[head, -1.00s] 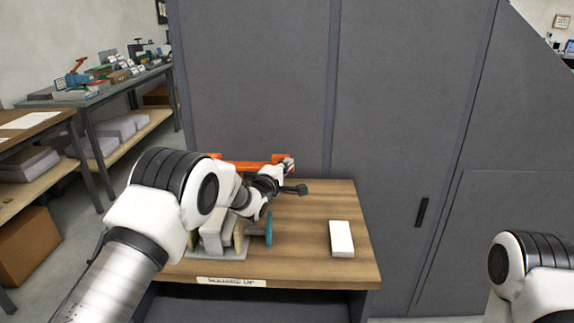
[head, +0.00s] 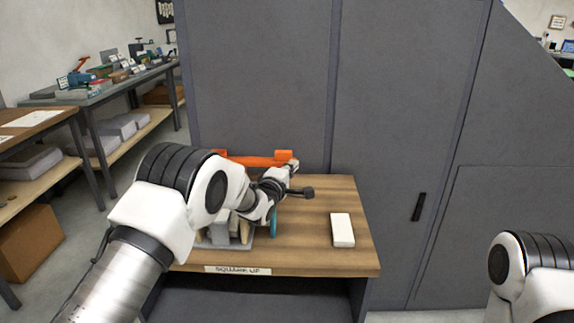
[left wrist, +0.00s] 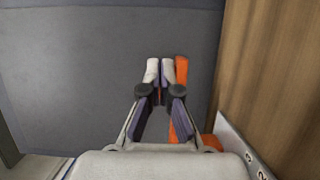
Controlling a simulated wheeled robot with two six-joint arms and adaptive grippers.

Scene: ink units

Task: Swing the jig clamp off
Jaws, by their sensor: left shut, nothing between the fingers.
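The jig clamp shows as an orange bar (head: 255,161) with a block at each end, lying across the back of the wooden bench. My left gripper (head: 291,168) is near the bar's right end, with its arm crossing in front of the jig. In the left wrist view its fingers (left wrist: 164,74) are shut and empty, with the orange bar (left wrist: 181,90) close along their right side. I cannot tell if they touch. The grey jig base (head: 238,246) and its pieces are partly hidden behind my arm. A teal disc (head: 274,223) shows at its right.
A white block (head: 342,230) lies on the right of the bench (head: 315,240), with bare wood around it. A "SQUARE UP" label (head: 238,270) is on the front edge. A grey cabinet (head: 262,80) stands right behind. Side tables with parts are at left.

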